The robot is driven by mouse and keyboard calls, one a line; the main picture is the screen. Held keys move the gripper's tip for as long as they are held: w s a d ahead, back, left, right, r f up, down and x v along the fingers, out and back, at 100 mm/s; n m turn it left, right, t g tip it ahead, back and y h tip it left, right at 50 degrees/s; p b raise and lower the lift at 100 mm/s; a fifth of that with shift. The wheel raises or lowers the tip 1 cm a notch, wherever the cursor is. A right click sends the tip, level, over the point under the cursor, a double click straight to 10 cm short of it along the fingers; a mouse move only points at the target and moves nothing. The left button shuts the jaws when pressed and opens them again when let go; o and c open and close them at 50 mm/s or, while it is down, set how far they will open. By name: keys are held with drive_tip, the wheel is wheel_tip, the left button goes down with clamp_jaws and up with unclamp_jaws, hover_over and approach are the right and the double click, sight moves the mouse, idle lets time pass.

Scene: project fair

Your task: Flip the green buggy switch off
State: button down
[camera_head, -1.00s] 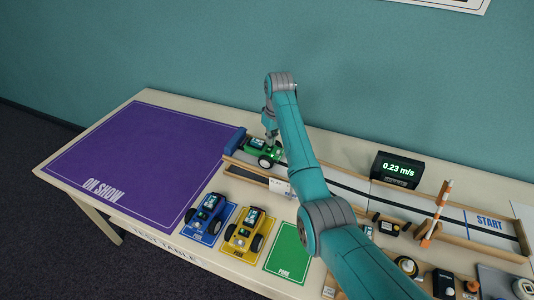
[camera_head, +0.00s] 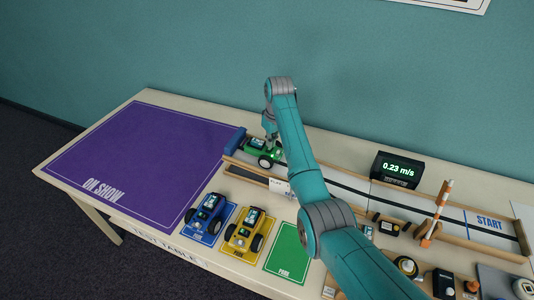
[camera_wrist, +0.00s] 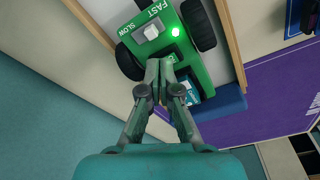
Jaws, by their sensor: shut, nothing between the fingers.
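The green buggy (camera_head: 264,158) stands at the left end of the track, by the blue end block (camera_head: 235,141). Whether the fingertips touch the buggy I cannot tell. They hide part of the top, and no on/off switch can be made out. In the head view my gripper (camera_head: 268,137) is above the buggy's far side.
Wooden rails (camera_wrist: 234,40) run along both sides of the buggy. A blue buggy (camera_head: 206,214) and a yellow buggy (camera_head: 245,230) stand on pads at the front, beside an empty green pad (camera_head: 288,250). A speed display (camera_head: 398,168) reads 0.23 m/s. The purple ON SHOW area (camera_head: 145,155) is clear.

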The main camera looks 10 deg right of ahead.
drive_tip(key=shift+f, duration=0.15)
drive_tip(key=shift+r, duration=3.55)
drive_tip(key=shift+a, duration=0.1)
